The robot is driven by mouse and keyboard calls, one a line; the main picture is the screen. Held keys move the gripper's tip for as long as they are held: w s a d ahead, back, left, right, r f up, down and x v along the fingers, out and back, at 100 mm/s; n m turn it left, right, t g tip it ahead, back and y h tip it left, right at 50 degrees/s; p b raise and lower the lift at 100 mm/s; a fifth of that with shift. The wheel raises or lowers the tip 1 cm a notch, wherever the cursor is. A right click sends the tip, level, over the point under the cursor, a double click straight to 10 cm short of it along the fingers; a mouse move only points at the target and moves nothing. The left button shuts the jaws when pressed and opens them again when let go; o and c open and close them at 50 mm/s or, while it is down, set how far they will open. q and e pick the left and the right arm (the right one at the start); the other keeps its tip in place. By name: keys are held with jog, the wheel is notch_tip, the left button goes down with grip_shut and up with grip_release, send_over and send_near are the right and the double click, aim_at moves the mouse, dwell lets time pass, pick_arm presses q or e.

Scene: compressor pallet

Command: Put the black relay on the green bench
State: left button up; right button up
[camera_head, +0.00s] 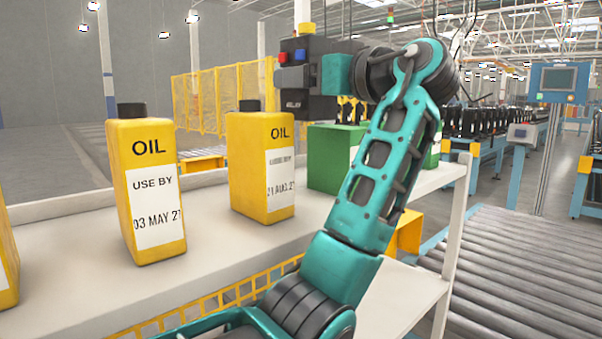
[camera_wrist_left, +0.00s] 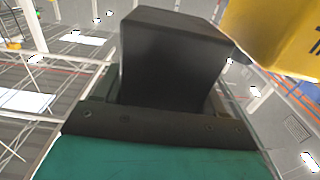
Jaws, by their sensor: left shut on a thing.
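My left arm rises from the bottom of the head view, and its gripper (camera_head: 318,72) is above the white shelf, beyond the oil bottles. The gripper is shut on a dark block, which I take to be the black relay (camera_wrist_left: 172,58). In the left wrist view the block stands against the dark finger pad, with its far side hidden. In the head view the block and the dark gripper parts merge, with small red and blue pieces on the left. I do not make out a green bench in either view. My right gripper is not in view.
Yellow oil bottles (camera_head: 147,190) (camera_head: 262,165) stand on the white shelf (camera_head: 215,250). A green box (camera_head: 328,158) stands right of them, below the gripper and partly behind my arm. A roller conveyor (camera_head: 520,270) lies to the right. A yellow object (camera_wrist_left: 280,35) is close to the block.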

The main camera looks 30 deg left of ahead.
pick_arm(q)
notch_tip(320, 180, down, 13)
jog(key=shift+f, duration=0.2)
dwell(0.3)
jog(key=shift+f+b, duration=0.15)
jog(key=shift+b, duration=0.15)
jog(key=o, duration=1.1)
jog(key=shift+o, duration=0.2)
